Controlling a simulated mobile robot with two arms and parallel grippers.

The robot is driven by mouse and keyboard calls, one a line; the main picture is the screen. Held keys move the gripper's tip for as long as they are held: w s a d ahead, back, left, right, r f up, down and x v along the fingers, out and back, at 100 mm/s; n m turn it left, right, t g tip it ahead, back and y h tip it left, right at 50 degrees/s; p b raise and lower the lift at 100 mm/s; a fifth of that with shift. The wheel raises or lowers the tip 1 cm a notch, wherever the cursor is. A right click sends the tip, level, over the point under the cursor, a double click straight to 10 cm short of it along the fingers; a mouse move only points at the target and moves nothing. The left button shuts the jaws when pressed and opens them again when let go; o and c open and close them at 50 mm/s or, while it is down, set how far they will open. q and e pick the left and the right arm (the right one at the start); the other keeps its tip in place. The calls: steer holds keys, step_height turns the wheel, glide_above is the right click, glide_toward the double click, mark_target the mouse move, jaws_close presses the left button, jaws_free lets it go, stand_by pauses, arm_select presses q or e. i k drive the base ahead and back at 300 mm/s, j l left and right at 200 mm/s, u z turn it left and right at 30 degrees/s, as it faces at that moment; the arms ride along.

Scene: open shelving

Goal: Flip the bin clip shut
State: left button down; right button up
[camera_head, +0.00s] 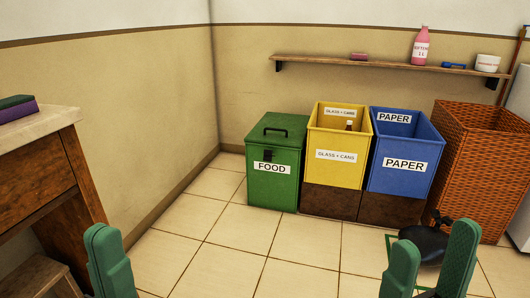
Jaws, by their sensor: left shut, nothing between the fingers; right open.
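The green food bin (272,188) stands on the floor near the back wall, with its lid (290,126) down and a dark handle on top. A small dark clip (268,156) sits at the upper front of the bin, above the FOOD label. It is too small to tell whether it is flipped shut. My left gripper (109,240) is shut and empty at the lower left, well short of the bin. My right gripper (433,250) is open and empty at the lower right, apart from the bins.
A yellow glass and cans bin (334,170) and a blue paper bin (403,180) stand right of the food bin, then a wicker basket (478,165). A wall shelf (380,66) runs above. A wooden table (40,150) is at left. Tiled floor before the food bin is clear.

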mark_target(267, 155)
steer(key=i+l+z, duration=0.1)
steer(key=i+l, duration=0.2)
steer(key=i, duration=0.45)
steer(key=i+l+z, duration=0.15)
steer(key=i, duration=0.6)
steer(key=i+l+z, duration=0.1)
steer(key=i, duration=0.65)
steer(key=l, duration=0.1)
